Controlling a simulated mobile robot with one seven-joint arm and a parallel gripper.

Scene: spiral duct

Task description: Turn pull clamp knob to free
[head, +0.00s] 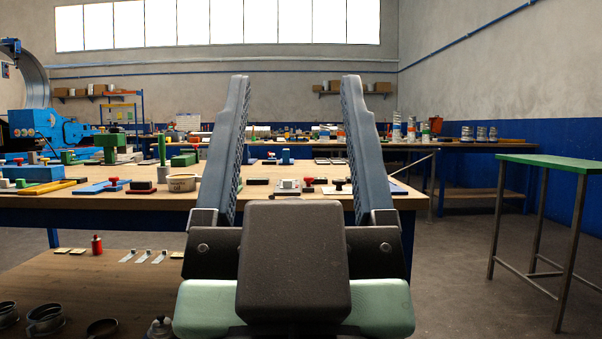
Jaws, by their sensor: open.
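My gripper (295,82) points away from the camera over the near edge of the workbench (165,201). Its two long grey fingers stand wide apart with nothing between them. I cannot tell which thing is the pull clamp knob. Several small knobbed pieces lie on the bench: a red knob (113,181) on a blue plate at the left, a red knob (308,181) seen between the fingers, and a dark knob (338,184) just right of it. All are small in view and apart from the gripper. Their turned positions cannot be read. My gripper hides parts of the bench.
A blue machine (48,130) with a large metal ring stands at the far left. A green-topped table (555,162) stands at the right, with open floor before it. A round tin (181,183) and a green post (162,150) stand on the bench.

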